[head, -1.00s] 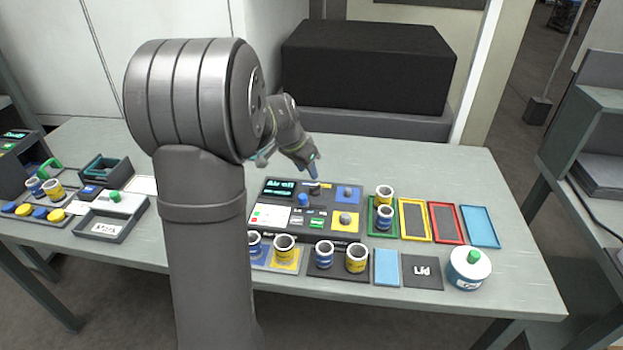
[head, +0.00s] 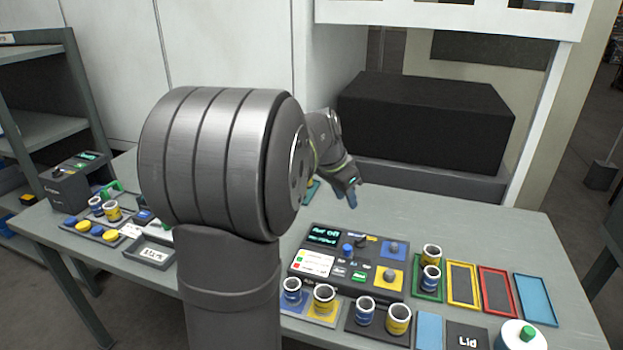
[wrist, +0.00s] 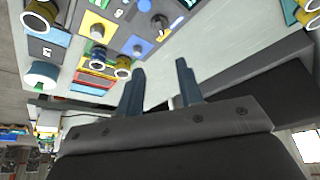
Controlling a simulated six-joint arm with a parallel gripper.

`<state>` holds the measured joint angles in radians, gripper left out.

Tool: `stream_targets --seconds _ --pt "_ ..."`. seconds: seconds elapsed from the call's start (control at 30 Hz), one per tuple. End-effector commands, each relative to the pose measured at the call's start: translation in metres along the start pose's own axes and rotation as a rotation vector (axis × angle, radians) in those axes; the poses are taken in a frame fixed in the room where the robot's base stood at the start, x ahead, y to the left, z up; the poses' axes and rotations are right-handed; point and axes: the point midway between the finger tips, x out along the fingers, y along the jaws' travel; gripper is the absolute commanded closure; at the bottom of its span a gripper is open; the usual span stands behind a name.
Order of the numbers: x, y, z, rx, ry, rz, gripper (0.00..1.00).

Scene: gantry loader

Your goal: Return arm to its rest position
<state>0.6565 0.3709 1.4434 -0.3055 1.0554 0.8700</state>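My gripper (head: 345,194) is above the back of the grey table (head: 470,220), behind the control panel (head: 350,262) with its green-lit display. In the wrist view my gripper (wrist: 160,85) shows two dark fingers standing apart with nothing between them. The gripper is open and clear of every can and tray. The upper part of my arm hides part of the table left of the panel.
Blue and yellow cans (head: 324,298) stand along the front and on the green tray (head: 428,288). Yellow, red and blue trays (head: 535,301) lie at the right. A black box (head: 425,120) stands behind the table. A lidded jar (head: 520,337) is at the front right.

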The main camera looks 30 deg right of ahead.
Motion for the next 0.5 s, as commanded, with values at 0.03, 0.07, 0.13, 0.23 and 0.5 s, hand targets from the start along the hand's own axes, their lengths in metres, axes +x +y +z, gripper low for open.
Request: stream_targets --seconds 0.03,0.07,0.13,0.23,0.5 --pt "0.004 0.0 0.0 0.0 -0.002 0.002 0.66" --pt "0.007 0.0 0.0 0.0 -0.002 0.002 0.66" --pt "0.015 0.001 0.0 0.0 -0.002 0.002 0.66" --pt "0.033 0.001 0.001 0.0 -0.003 0.004 0.66" --pt "0.087 0.001 0.0 0.001 -0.003 0.003 0.66"
